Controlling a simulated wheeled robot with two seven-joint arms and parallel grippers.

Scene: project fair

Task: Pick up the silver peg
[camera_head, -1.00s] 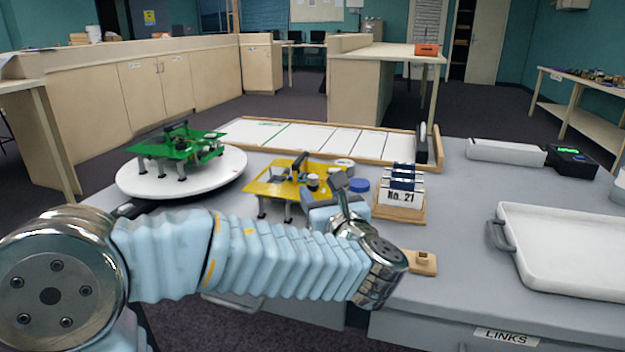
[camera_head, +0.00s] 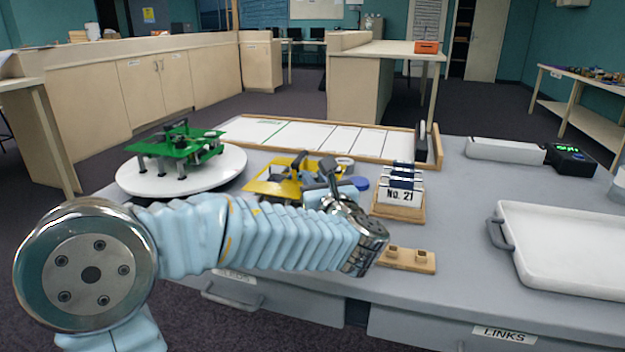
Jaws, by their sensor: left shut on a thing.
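My left arm reaches in from the left, and its wrist covers part of the table. My left gripper (camera_head: 329,181) is beyond the wrist, by the right side of the yellow board (camera_head: 265,187). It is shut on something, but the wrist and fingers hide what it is. I cannot make out the silver peg anywhere. A small wooden block (camera_head: 412,262) with two short raised stubs lies right of my wrist. My right gripper is not in view.
A green board (camera_head: 163,150) stands on a round white turntable (camera_head: 128,184) at the left. A wooden rack marked No. 21 (camera_head: 399,213) stands close right of my gripper. A white tray (camera_head: 570,225) lies at the right, with clear grey table before it.

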